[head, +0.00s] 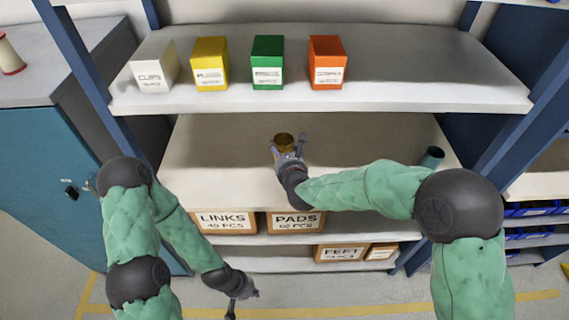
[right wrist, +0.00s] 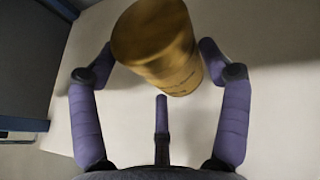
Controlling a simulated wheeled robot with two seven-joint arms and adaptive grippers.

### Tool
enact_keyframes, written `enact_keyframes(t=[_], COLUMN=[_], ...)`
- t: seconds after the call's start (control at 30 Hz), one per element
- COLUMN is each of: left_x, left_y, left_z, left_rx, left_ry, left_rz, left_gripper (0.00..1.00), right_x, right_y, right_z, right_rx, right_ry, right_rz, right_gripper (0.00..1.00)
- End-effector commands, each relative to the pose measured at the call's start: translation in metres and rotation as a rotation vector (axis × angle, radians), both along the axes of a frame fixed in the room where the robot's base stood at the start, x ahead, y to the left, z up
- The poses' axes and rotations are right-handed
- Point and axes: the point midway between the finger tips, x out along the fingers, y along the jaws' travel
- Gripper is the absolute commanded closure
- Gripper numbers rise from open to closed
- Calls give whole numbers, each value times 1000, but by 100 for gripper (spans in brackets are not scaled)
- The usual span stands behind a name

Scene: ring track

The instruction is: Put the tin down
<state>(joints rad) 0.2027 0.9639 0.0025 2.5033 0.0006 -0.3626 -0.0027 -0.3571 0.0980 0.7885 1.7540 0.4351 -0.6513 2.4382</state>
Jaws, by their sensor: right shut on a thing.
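The tin (head: 284,140) is a gold-brown cylinder over the middle shelf (head: 220,165). My right gripper (head: 288,147) is shut on it. In the right wrist view the tin (right wrist: 160,45) looks tilted between the purple fingers of the right gripper (right wrist: 158,68), with pale shelf surface behind it. I cannot tell whether its base touches the shelf. My left gripper (head: 242,298) hangs low in front of the rack, away from the tin. It is too small to tell whether it is open.
A dark teal cylinder (head: 432,157) stands at the right of the middle shelf. White, yellow, green and orange boxes (head: 326,62) line the upper shelf (head: 420,65). Labelled boxes (head: 225,221) sit below. The middle shelf is clear left of the tin. Blue posts (head: 90,75) flank the rack.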

Motion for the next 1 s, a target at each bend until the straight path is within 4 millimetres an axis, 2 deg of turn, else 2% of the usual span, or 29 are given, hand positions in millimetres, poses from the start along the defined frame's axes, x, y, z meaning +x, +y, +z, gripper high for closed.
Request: enact_keyframes(t=[0.27,0.5,0.77,1.0], left_x=[0,0,0,0], left_y=[0,0,0,0], left_z=[-5,-12,-12,-19], left_rx=[0,0,0,0], left_ry=[0,0,0,0], left_rz=[0,0,0,0], left_gripper=[100,100,100,100], right_x=[12,13,13,13], right_y=[-5,-6,-6,-6], right_z=[-14,-45,-45,-49], right_rx=[1,0,1,1], right_ry=[-1,-2,-3,-3], right_rz=[-3,-1,-1,-1], right_gripper=[63,63,63,63])
